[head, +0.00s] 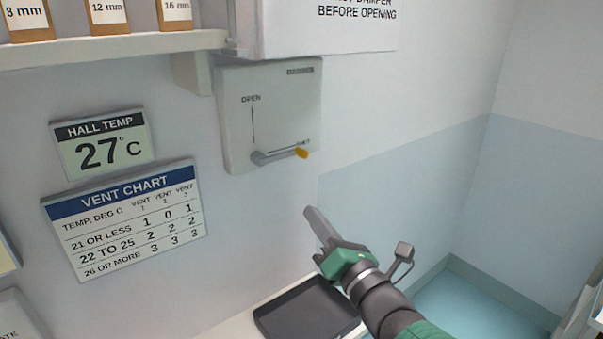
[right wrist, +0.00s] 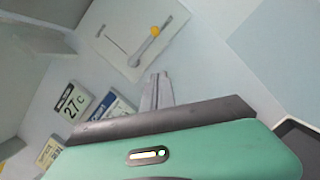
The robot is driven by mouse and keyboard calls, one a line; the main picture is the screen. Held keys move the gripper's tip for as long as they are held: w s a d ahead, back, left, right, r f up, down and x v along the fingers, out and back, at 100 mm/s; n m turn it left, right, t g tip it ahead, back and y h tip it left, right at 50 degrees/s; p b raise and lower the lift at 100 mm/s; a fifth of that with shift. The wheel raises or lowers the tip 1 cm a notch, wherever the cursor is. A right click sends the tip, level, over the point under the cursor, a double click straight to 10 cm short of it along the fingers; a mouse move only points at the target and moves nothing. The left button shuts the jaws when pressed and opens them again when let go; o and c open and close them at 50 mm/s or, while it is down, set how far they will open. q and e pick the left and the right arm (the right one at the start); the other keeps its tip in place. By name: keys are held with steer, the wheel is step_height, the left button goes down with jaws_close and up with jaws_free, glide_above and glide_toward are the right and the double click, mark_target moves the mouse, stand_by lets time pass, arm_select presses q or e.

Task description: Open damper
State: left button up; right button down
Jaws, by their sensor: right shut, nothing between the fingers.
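The damper panel (head: 271,112) is a pale grey plate on the wall in the head view, with the word OPEN at its upper left above a vertical line. Its grey lever (head: 272,156) lies nearly horizontal near the bottom and ends in a yellow-orange knob (head: 301,152). In the right wrist view the panel (right wrist: 128,30), lever and knob (right wrist: 154,31) lie beyond the fingertips. My right gripper (head: 312,214) is shut and empty, below the knob and apart from it. It also shows in the right wrist view (right wrist: 158,78). My left gripper is not in view.
A hall temperature display (head: 103,143) reads 27°C, above a vent chart (head: 125,218). A shelf (head: 115,47) with labelled items and a sign (head: 330,25) are above. A dark tray (head: 307,309) lies below my gripper. The wall right of the panel is clear.

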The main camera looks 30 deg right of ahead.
mark_target(284, 158)
steer(key=w+d+r+p, duration=0.3)
steer(key=w+r+p, duration=0.2)
steer(key=w, duration=0.4)
steer(key=shift+w+d+p, duration=0.15)
steer(key=shift+w+p, duration=0.25)
steer(key=shift+p, duration=0.1)
steer(key=shift+w, duration=0.1)
